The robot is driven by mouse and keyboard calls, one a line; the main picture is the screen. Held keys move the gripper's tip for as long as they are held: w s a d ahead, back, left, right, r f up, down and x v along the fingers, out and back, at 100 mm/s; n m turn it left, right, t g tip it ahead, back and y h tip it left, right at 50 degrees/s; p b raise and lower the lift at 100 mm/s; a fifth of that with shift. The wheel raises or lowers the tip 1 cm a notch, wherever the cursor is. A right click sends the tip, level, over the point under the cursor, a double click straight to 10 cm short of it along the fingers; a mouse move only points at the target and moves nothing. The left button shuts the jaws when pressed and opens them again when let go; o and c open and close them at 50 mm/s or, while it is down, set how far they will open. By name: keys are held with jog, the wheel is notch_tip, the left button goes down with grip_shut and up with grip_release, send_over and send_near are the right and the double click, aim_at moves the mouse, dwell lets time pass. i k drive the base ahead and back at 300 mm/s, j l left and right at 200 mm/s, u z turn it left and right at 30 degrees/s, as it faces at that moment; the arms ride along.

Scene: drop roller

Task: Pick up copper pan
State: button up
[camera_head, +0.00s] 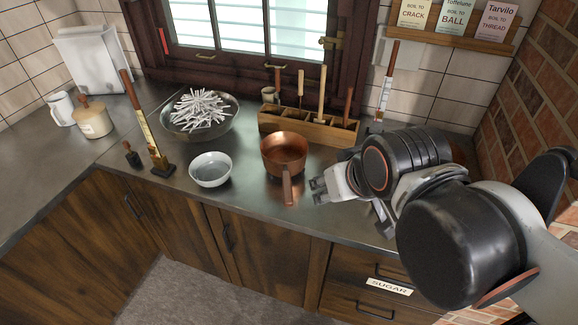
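The copper pan (283,151) stands upright on the dark countertop, near the middle of the view. Its handle (287,189) points toward the counter's front edge. My gripper (317,190) is just right of the handle, with its fingers pointing left toward it. A small gap shows between the fingertips and the handle. The two fingertips look spread apart with nothing between them. The pan's inside looks empty.
A white bowl (210,169) sits left of the pan. A larger bowl of white sticks (200,115) is behind it. A wooden rack (308,127) with upright tools stands close behind the pan. A thermometer stand (151,133) is farther left.

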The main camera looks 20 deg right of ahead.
aim_at(284, 154)
jog(key=k+l+u, duration=0.1)
jog(key=k+l, duration=0.8)
jog(key=l, duration=0.15)
